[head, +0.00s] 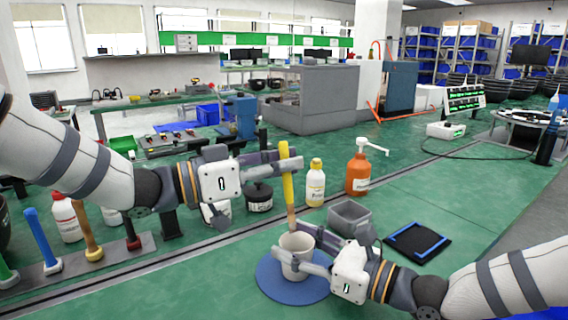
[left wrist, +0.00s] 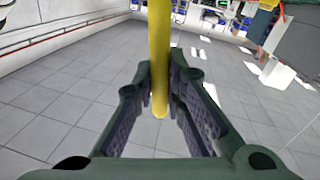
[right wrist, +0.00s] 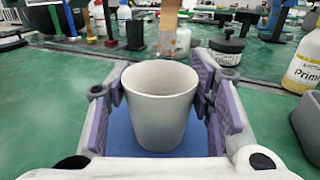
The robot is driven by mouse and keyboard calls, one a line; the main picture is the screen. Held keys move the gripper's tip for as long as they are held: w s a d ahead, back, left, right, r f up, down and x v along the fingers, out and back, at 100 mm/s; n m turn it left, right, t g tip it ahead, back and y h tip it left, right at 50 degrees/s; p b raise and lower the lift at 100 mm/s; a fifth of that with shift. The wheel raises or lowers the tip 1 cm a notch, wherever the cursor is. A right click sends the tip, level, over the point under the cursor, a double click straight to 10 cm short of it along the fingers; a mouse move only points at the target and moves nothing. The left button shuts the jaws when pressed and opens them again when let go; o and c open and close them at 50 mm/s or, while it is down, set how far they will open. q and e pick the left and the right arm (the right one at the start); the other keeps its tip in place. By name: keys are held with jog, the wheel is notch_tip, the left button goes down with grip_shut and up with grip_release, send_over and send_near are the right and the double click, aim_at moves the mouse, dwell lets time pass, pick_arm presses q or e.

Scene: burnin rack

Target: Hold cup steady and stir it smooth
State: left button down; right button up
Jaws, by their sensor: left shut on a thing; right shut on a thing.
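A light grey cup (head: 296,262) stands upright on a round blue mat (head: 265,274). My right gripper (head: 298,250) is shut around it, with a finger on each side of its wall in the right wrist view (right wrist: 160,105). My left gripper (head: 286,163) is shut on the yellow handle of a stirring stick (head: 287,190), held nearly upright above the cup. The stick's wooden lower part shows beyond the cup's rim in the right wrist view (right wrist: 168,30). Its tip appears close to the rim; I cannot tell whether it is inside. The cup's contents are hidden.
A grey open bin (head: 348,217) and a black pad with blue edges (head: 417,242) lie right of the cup. A white bottle (head: 315,185), an orange pump bottle (head: 358,175) and a dark jar (head: 259,197) stand behind. A rack of upright tools (head: 85,262) is at left.

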aim_at(284, 143)
pick_arm(q)
jog(key=shift+r, duration=2.5)
pick_arm(e)
jog(key=o, duration=1.2)
jog(key=v, duration=1.2)
jog(key=shift+d, duration=0.1)
